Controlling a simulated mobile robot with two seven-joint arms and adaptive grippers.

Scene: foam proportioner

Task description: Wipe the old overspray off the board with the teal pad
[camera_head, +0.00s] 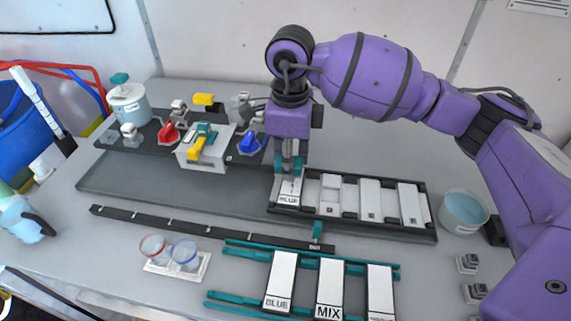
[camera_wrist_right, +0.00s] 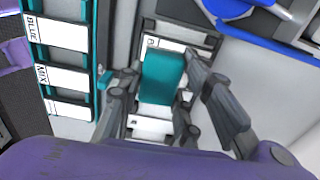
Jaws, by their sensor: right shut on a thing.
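My right gripper (camera_head: 291,163) points down over the left end of the dark rack (camera_head: 375,229) and is shut on the teal pad. The teal pad (camera_wrist_right: 163,78) shows between the fingers in the right wrist view. Below it is a white board labelled BLUE (camera_head: 288,192), the leftmost of several white boards in the rack. The fingers and pad hide its upper part, and I cannot tell whether the pad touches it. No overspray marks are clear on the visible part. My left gripper is not in view.
A teal frame in front holds white panels labelled BLUE (camera_head: 281,281) and MIX (camera_head: 330,287). Two clear cups (camera_head: 185,254) stand front left. A valve assembly with a blue knob (camera_head: 249,141) is left of my gripper. A tub (camera_head: 464,211) stands right of the rack.

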